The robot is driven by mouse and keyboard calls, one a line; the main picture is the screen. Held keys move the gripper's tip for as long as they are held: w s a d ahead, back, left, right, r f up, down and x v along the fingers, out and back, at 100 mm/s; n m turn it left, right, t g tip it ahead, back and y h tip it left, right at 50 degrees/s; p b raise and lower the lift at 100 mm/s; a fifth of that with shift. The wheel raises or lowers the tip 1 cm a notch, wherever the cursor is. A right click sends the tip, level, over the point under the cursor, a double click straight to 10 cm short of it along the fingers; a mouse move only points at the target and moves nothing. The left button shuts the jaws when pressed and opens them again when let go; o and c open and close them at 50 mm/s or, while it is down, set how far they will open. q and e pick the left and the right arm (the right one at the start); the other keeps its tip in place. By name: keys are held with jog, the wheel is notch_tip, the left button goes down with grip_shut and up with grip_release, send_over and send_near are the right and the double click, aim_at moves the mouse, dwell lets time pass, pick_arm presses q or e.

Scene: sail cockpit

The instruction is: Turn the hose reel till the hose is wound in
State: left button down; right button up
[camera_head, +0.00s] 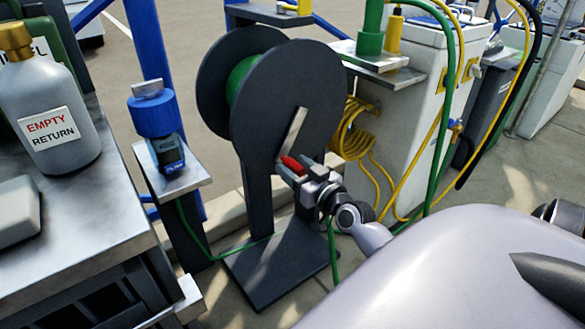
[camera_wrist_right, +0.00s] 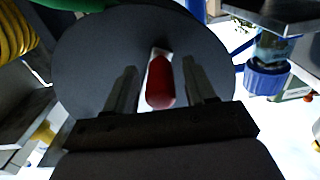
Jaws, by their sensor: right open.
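The hose reel (camera_head: 298,85) is a dark grey pair of discs on a stand with a flat base plate. Green hose (camera_head: 240,76) shows wound between the discs. A metal crank arm (camera_head: 292,132) on the front disc carries a red handle (camera_head: 293,164), low on the disc. My right gripper (camera_head: 292,172) is at the handle. In the right wrist view, the red handle (camera_wrist_right: 160,82) stands between the two open fingers, with a gap on each side. A length of green hose (camera_head: 232,247) runs along the ground by the base. My left gripper is out of view.
A metal bench (camera_head: 95,225) with a grey bottle marked EMPTY RETURN (camera_head: 48,100) stands at the left. A small shelf (camera_head: 178,182) holds a blue device. A white cabinet (camera_head: 420,100) with coiled yellow hose (camera_head: 352,130) and hanging green hose is close behind, to the right.

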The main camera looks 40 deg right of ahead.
jog(key=shift+w, duration=0.55)
grip_shut()
